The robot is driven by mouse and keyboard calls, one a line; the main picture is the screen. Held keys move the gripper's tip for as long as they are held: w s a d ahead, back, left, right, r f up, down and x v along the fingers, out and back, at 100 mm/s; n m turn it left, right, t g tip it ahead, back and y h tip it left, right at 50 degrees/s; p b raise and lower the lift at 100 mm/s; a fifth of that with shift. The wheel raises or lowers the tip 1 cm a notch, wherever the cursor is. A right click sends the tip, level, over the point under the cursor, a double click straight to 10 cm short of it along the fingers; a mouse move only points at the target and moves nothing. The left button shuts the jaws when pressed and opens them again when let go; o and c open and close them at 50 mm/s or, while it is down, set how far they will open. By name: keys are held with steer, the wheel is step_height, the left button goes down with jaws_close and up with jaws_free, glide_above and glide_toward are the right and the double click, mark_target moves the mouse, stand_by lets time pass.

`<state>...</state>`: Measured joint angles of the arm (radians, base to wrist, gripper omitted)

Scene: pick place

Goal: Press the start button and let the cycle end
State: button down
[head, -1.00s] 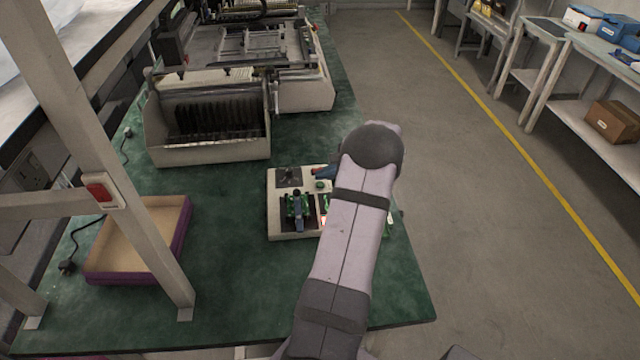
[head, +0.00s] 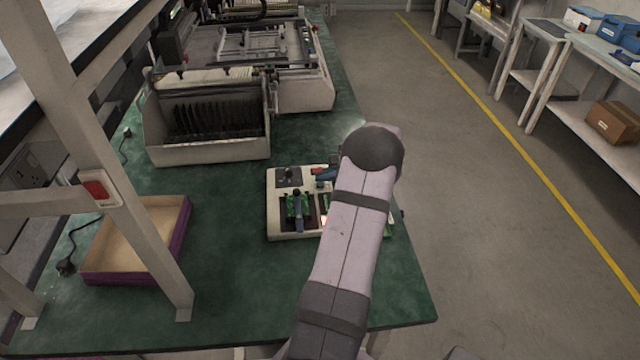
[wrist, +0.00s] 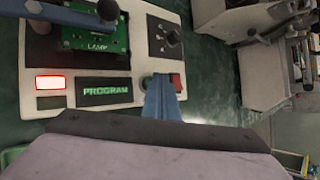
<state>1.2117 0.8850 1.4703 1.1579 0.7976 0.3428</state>
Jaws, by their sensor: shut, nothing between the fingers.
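The pale programming box (head: 273,222) sits on the green bench, partly hidden behind my arm. In the wrist view its face (wrist: 28,58) carries a lit red lamp (wrist: 49,82), a dark lamp (wrist: 51,102) and a PROGRAM panel (wrist: 104,91). A green button (wrist: 146,83) shows beside a red button (wrist: 176,81). My blue gripper (head: 326,175), also in the wrist view (wrist: 161,82), is shut and empty. Its tips are over or at the green button and hide most of it; contact cannot be told. A green circuit board (wrist: 100,30) lies under a blue clamp lever (head: 298,212).
A black knob (wrist: 172,37) is on the box near the buttons. A shallow tray (head: 135,275) and a post with a red switch (head: 96,189) stand left. A machine with a slotted rack (head: 210,152) is behind. The bench between is clear.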

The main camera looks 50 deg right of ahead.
mark_target(323, 188)
steer(key=shift+f+b, duration=0.35)
steer(key=shift+f, duration=0.05)
stand_by(0.5)
steer(key=shift+r+p, duration=0.5)
steer(key=shift+r, duration=0.35)
step_height(323, 188, up, 5)
steer(key=p, duration=0.3)
stand_by(0.5)
stand_by(0.5)
